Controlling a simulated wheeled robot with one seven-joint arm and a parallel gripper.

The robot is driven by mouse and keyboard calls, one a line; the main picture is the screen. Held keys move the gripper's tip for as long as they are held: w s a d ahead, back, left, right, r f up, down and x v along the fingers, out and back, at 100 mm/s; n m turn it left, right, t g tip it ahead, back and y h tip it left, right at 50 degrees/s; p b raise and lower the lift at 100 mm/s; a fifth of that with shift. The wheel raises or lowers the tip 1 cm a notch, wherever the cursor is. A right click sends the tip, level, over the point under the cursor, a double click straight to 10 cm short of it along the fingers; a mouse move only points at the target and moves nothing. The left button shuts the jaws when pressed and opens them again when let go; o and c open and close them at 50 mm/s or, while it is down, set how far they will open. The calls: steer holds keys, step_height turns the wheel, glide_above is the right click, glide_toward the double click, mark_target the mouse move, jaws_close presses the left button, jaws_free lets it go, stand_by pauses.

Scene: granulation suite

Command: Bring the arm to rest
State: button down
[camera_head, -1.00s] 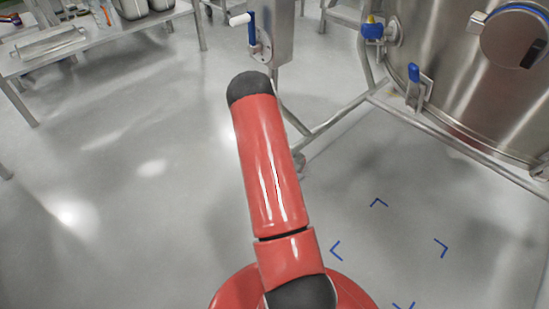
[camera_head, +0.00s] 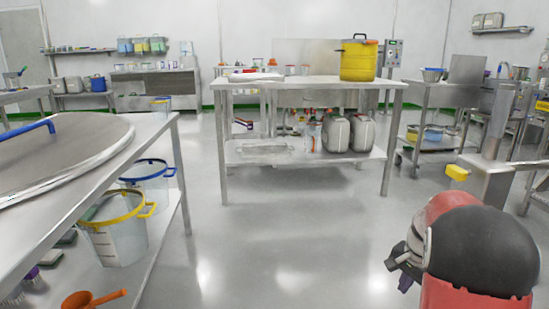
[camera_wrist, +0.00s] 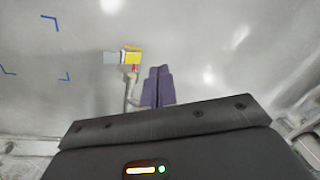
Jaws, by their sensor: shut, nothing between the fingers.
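My red and black arm (camera_head: 480,250) is folded at the lower right of the head view. My gripper (camera_head: 404,284) shows just left of the arm's black joint, small and partly hidden behind it. In the wrist view, the two purple fingers of my gripper (camera_wrist: 158,72) lie side by side, shut and empty. They point out over the grey floor, and I see them touching nothing.
A yellow-handled fitting (camera_wrist: 132,56) shows near the fingers in the wrist view; its distance is unclear. A steel table (camera_head: 310,83) with a yellow pot (camera_head: 358,60) stands ahead. A bench (camera_head: 150,135) is at left. The middle floor (camera_head: 270,240) is clear.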

steer(key=s+a+r+n+t+p, duration=0.35)
steer(key=s+a+r+n, duration=0.45)
steer(key=s+a+r, duration=0.85)
steer(key=s+a+r+n+p, duration=0.1)
steer(key=s+a+n+p, duration=0.1)
steer(key=s, duration=0.6)
steer(key=shift+s+a+r+n, duration=0.2)
steer(key=shift+a+r+n, duration=0.15)
steer(key=shift+n, duration=0.35)
steer(key=shift+t, duration=0.25)
